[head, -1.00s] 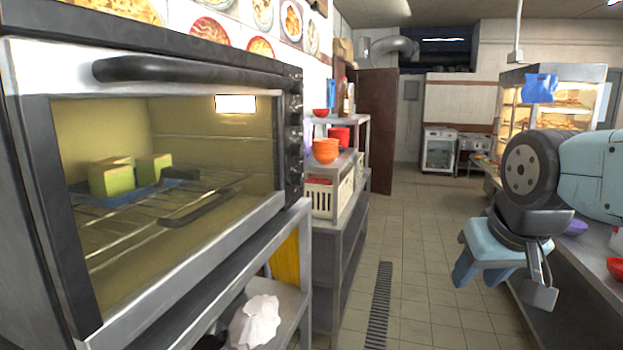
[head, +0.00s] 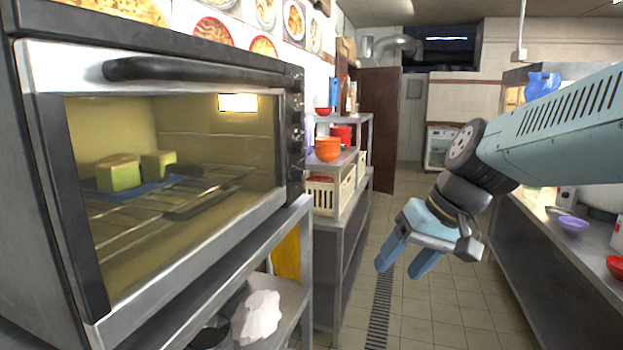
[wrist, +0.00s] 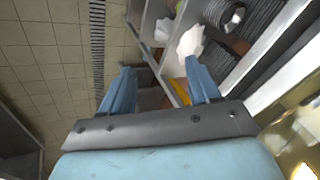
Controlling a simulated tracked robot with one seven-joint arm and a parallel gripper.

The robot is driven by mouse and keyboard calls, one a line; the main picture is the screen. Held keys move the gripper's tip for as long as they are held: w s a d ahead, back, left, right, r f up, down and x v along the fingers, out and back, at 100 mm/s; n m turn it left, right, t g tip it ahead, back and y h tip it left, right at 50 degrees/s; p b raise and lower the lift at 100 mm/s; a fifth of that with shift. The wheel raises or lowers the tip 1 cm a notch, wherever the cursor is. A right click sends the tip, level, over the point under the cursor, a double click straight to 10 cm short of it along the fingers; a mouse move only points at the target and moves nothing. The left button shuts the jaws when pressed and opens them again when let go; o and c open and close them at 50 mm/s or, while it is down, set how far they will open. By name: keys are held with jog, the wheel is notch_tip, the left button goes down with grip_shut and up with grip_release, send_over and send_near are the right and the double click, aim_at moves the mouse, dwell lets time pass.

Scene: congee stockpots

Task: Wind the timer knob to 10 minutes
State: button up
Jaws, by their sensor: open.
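The oven (head: 200,60) fills the left of the head view with its glass door shut. Its control panel with a column of dark knobs (head: 297,135) is on the right edge, seen very edge-on. I cannot tell which knob is the timer or read its setting. Inside, yellow-green blocks (head: 118,173) sit on a blue tray on the rack. My gripper (head: 401,271) is open and empty over the aisle, right of the oven and apart from it. Its two blue fingers also show in the wrist view (wrist: 160,95), pointing away with nothing between them.
A metal shelf rack (head: 345,215) with orange bowls (head: 327,149) and a cream basket (head: 324,196) stands beyond the oven. A crumpled white bag (head: 262,315) lies below the oven. A counter (head: 530,245) with a purple bowl (head: 573,225) runs along the right. The tiled aisle is clear.

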jog(key=w+a+r+y, duration=0.2)
jog(key=w+a+y, duration=0.25)
jog(key=w, duration=0.25)
jog(key=t+y, duration=0.5)
jog(key=y, duration=0.2)
send_near(304, 177)
jog(key=x, duration=0.8)
jog(key=shift+r, duration=0.1)
jog(key=shift+s, duration=0.1)
jog(key=shift+c, duration=0.2)
